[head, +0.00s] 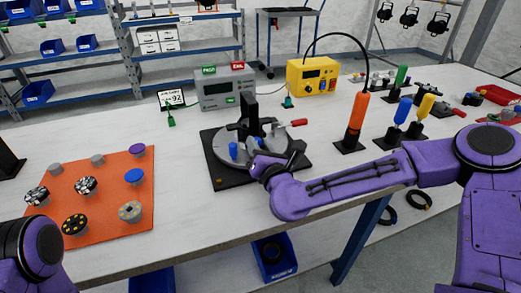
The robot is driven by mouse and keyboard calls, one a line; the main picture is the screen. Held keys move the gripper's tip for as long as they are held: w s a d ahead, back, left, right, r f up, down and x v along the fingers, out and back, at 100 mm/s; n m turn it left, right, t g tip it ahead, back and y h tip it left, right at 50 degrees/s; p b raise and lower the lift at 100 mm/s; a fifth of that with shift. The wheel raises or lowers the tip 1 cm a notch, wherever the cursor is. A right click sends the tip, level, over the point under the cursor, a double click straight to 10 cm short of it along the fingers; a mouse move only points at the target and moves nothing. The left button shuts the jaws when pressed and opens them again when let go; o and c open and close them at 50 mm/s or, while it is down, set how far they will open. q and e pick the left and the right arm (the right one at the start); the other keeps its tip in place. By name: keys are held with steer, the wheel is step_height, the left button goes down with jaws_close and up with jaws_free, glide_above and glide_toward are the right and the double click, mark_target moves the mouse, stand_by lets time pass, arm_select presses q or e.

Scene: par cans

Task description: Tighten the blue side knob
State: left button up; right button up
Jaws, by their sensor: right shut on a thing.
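A round grey fixture (226,135) with a black upright post sits on a black base plate (225,181) at the middle of the bench. A blue knob (233,151) stands at its front, and a second blue part (255,144) shows just right of it. My right gripper (258,162) reaches in from the right, low at the fixture's front right side. It is shut on what appears to be the blue side knob; my wrist hides most of the fingers and the contact. My left arm shows at the lower left, but its gripper is out of view.
An orange mat (105,221) with several small parts lies at left. A grey meter (223,88) and yellow box (312,76) stand behind. An orange-handled tool (356,121) and blue- and yellow-handled tools stand right. A red-handled lever (299,122) projects from the fixture.

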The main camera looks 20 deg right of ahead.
arm_select(q)
steer(key=shift+f, duration=0.1)
stand_by(0.3)
arm_select(e)
steer(key=o, duration=1.1)
steer(key=shift+c, duration=0.2)
steer(key=shift+s, duration=0.1)
steer(key=shift+f, duration=0.15)
